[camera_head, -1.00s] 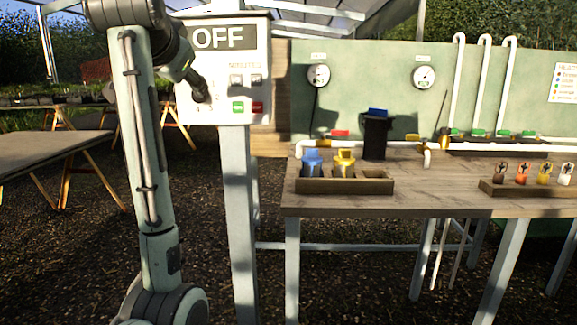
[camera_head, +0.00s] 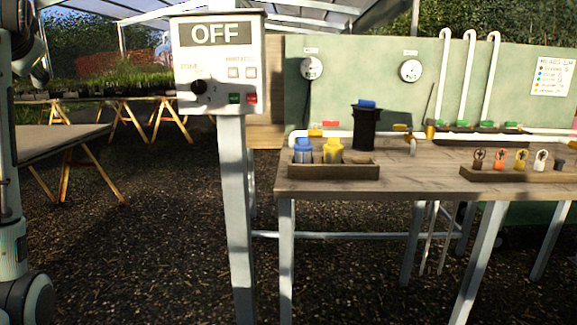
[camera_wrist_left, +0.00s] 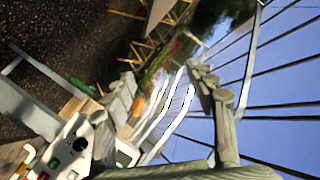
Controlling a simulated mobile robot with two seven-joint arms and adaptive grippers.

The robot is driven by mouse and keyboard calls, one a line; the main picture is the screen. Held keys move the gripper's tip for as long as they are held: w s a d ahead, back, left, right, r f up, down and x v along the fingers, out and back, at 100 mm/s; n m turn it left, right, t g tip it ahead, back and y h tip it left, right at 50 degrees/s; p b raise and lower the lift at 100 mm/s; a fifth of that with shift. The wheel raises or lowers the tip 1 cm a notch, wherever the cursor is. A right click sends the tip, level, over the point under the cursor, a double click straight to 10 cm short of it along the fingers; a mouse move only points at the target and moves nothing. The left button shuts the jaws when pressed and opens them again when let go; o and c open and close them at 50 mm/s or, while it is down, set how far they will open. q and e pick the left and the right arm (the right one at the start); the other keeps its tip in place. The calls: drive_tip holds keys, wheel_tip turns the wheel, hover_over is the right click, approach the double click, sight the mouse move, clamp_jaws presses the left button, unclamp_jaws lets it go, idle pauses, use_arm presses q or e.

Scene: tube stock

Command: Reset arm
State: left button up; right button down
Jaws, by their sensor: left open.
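My left arm (camera_head: 12,190) stands folded upright at the left edge of the head view, clear of the control box. My left gripper (camera_wrist_left: 165,88) shows in the left wrist view with its two fingers spread apart and nothing between them. The white control box (camera_head: 220,75) carries an OFF display (camera_head: 214,34), a black knob (camera_head: 199,87), and a green and a red button. The box also shows tilted at the lower left of the left wrist view (camera_wrist_left: 62,140), to the side of the fingers. My right gripper is in no view.
The wooden workbench (camera_head: 330,188) at the right holds a small tray with a blue and a yellow-topped cup, and a black canister (camera_head: 365,127). A rack (camera_head: 520,175) holds several coloured tags. A plant table (camera_head: 110,95) stands behind left. Gravel ground between is open.

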use_arm(q)
drive_tip(key=s+a+r+n+g+y, duration=0.25)
drive_tip(key=s+a, duration=0.35)
drive_tip(key=a, duration=0.3)
drive_tip(key=w+d+f+m+h, duration=0.15)
drive_tip(key=w+f, duration=0.35)
drive_tip(key=f, duration=0.9)
drive_tip(key=w+a+f+m+h, duration=0.1)
drive_tip(key=w+f+m, duration=0.3)
drive_tip(key=f, duration=1)
drive_tip(key=s+d+f+m+g+h, duration=0.1)
drive_tip(key=s+f, duration=0.2)
drive_tip(key=f, duration=1.3)
drive_tip(key=s+d+f+g+h, duration=0.15)
drive_tip(key=s+f, duration=0.25)
drive_tip(key=f, duration=1.1)
drive_tip(key=s+d+f+g+h, duration=0.2)
drive_tip(key=s+f+g+h, duration=0.1)
drive_tip(key=s+f, duration=2.15)
drive_tip(key=s+d+f+n+h, duration=0.1)
drive_tip(key=s+d+f, duration=0.1)
drive_tip(key=d, duration=0.9)
drive_tip(key=s+d+f+n+g+h, duration=0.1)
drive_tip(key=d+f, duration=0.3)
drive_tip(key=d, duration=0.7)
drive_tip(key=shift+s+f+h, duration=0.3)
drive_tip(key=shift+s+h, duration=0.2)
drive_tip(key=shift+h, duration=0.25)
